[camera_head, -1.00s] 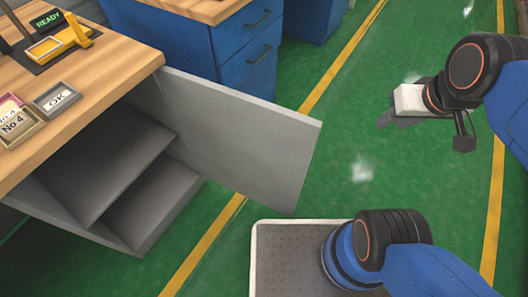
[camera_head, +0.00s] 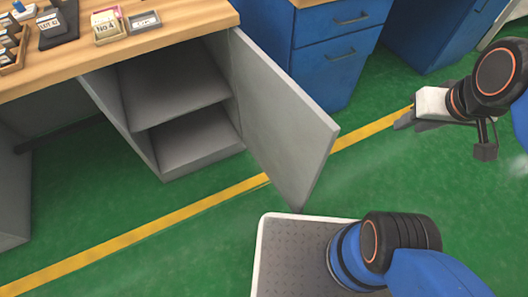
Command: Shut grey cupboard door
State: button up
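The grey cupboard door (camera_head: 275,115) stands wide open, hinged at the right side of the grey cupboard (camera_head: 185,160) under the wooden worktop. Its free edge points toward me, close to the front of my base. The cupboard shows a shelf and a lower floor, both empty. My gripper (camera_head: 405,120) is at the right, beyond and to the right of the door's free edge, apart from it. Its dark fingers point left; they are seen from the side and their gap cannot be made out.
The wooden worktop (camera_head: 180,32) carries small card holders (camera_head: 108,24) and trays. Blue drawer units (camera_head: 340,55) stand behind the door. A yellow floor line (camera_head: 160,222) crosses the green floor, which is clear left of my base.

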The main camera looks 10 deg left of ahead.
aim_at(292, 139)
jog(key=i+l+u, duration=0.2)
jog(key=l+u, duration=0.25)
jog(key=l, duration=0.15)
jog(key=i+l+u, duration=0.15)
jog(key=l+u, duration=0.3)
jog(key=l, duration=0.2)
jog(key=l+u, duration=0.45)
jog(key=l, duration=0.2)
jog(key=l+u, duration=0.35)
jog(key=l, duration=0.35)
jog(key=k+l+u, duration=0.1)
jog(key=l+u, duration=0.3)
jog(key=l, duration=0.25)
jog(key=i+u, duration=0.45)
jog(key=k+l, duration=0.2)
jog(key=l, duration=0.2)
jog(key=k+l+z, duration=0.1)
jog(key=l, duration=0.3)
jog(key=k+l, duration=0.3)
jog(key=l+z, duration=0.05)
jog(key=l, duration=0.05)
